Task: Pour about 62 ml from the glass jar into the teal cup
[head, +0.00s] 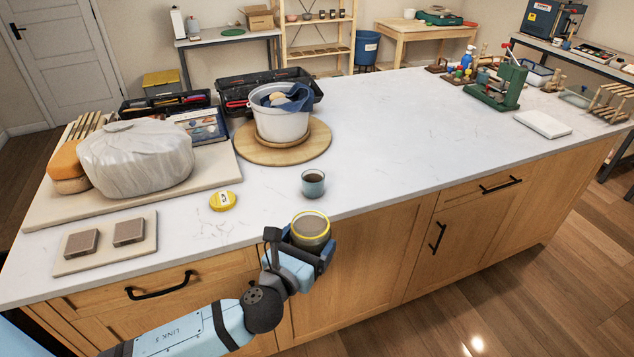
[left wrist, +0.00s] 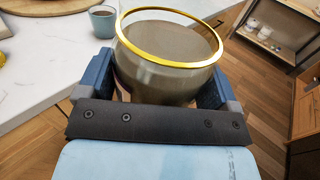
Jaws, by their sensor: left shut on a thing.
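The glass jar (head: 311,228) has a yellow rim and is held upright or nearly so in my left gripper (head: 304,250), in front of the counter's front edge. In the left wrist view the jar (left wrist: 165,72) sits between the two blue fingers, with greyish-brown contents inside. The teal cup (head: 313,184) stands upright on the white counter near its front edge, just beyond the jar and apart from it. The cup holds something dark. It also shows in the left wrist view (left wrist: 103,22), left of the jar. My right gripper is not in view.
A yellow round lid or tin (head: 223,201) lies left of the cup. A white bucket (head: 280,122) stands on a round wooden board (head: 310,146) behind it. A wrapped bundle (head: 137,157) sits further left. The counter (head: 400,150) right of the cup is clear.

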